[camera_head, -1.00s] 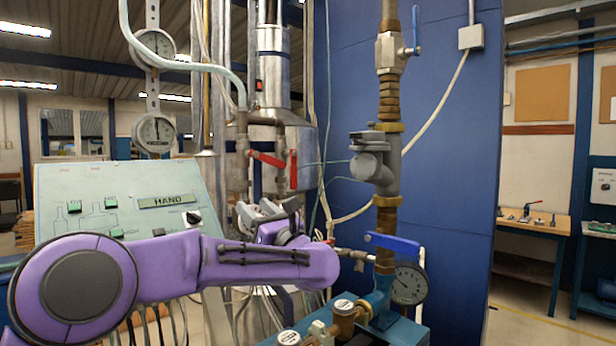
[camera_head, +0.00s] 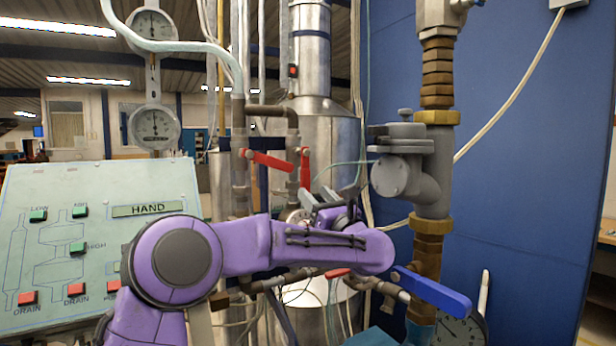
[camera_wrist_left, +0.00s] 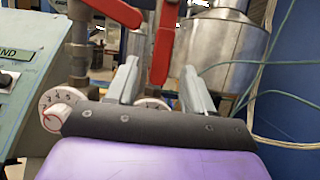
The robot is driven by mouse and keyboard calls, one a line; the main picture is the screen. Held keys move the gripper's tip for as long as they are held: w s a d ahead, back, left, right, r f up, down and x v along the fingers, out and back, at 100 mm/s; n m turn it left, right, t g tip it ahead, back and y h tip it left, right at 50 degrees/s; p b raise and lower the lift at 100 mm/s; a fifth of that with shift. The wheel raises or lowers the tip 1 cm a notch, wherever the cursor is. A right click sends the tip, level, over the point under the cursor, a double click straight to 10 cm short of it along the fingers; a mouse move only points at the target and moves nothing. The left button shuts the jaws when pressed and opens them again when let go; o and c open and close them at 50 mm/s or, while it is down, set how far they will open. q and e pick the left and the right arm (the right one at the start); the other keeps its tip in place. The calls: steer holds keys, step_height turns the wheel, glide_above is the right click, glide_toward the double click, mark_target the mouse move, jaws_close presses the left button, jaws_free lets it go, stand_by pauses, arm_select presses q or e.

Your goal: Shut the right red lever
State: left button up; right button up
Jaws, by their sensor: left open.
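The right red lever (camera_head: 305,167) hangs vertically on its pipe. It also hangs down in the wrist view (camera_wrist_left: 163,50). The left red lever (camera_head: 268,161) lies nearly level, sloping slightly down to the right; its red handle also shows at the top of the wrist view (camera_wrist_left: 115,14). My left gripper (camera_head: 319,196) is open and empty, just below the right lever in the head view. In the wrist view its two fingers (camera_wrist_left: 159,78) stand either side of the line of the right lever, whose lower end shows between the fingertips. I cannot tell their exact depth gap. My right gripper is not in view.
A control panel (camera_head: 100,225) stands at the left. A pipe with a grey valve body (camera_head: 410,175) and a blue lever (camera_head: 433,289) stands close on the right. Metal cylinders (camera_head: 330,140) and thin hoses are behind the levers. Dial gauges (camera_head: 154,127) hang upper left.

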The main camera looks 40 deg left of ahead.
mark_target(306, 185)
arm_select(q)
steer(key=p+x, duration=0.1)
steer(key=x, duration=0.3)
steer(key=p+x, duration=0.1)
steer(key=x, duration=0.1)
steer(key=shift+w+a+f+p, duration=0.1)
steer(key=shift+w+p, duration=0.2)
steer(key=shift+w, duration=0.05)
steer(key=shift+a, duration=0.15)
steer(key=shift+s, duration=0.2)
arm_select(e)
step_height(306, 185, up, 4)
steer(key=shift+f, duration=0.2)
